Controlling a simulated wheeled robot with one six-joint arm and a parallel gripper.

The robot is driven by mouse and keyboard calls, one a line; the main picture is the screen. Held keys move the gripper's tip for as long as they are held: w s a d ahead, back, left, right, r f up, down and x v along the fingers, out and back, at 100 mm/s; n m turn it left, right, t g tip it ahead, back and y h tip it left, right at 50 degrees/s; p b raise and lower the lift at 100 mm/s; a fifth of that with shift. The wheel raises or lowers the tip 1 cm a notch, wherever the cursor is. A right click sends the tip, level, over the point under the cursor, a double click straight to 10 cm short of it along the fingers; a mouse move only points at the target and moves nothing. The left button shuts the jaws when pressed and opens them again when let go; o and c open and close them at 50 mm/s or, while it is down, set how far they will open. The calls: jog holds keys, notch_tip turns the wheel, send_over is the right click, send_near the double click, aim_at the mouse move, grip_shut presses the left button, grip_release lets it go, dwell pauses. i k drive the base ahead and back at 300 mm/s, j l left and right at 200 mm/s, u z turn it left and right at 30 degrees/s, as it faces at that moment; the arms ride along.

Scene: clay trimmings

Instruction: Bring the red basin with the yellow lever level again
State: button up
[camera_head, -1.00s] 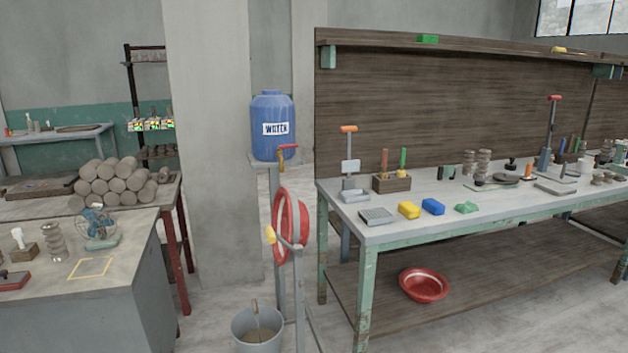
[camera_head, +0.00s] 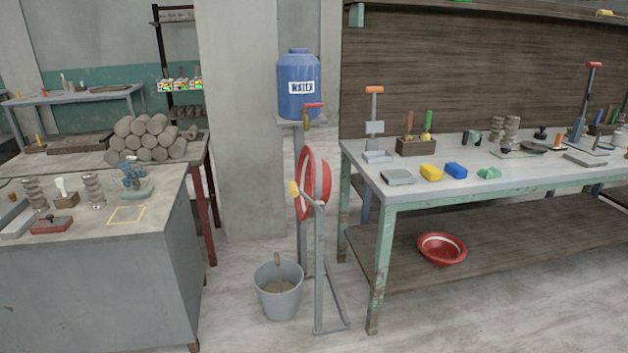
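A red basin (camera_head: 307,183) is mounted on a grey metal stand (camera_head: 319,255) in the middle of the view. It is tipped on edge, its rim close to vertical, its opening seeming to face left. A yellow lever (camera_head: 294,188) sticks out at its left side, at the height of the pivot. A second red basin (camera_head: 441,248) with a pale inner band lies on the lower shelf of the right bench, apart from the stand. My gripper is not in view.
A grey bucket (camera_head: 279,290) with brown contents stands on the floor left of the stand. A blue water barrel (camera_head: 298,84) with a red-handled tap is behind. The grey cabinet (camera_head: 100,270) at left and the right workbench (camera_head: 400,185) flank the stand. Floor in front is clear.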

aim_at(312, 183)
jog(key=i+j+z, duration=0.65)
jog(key=i, duration=0.15)
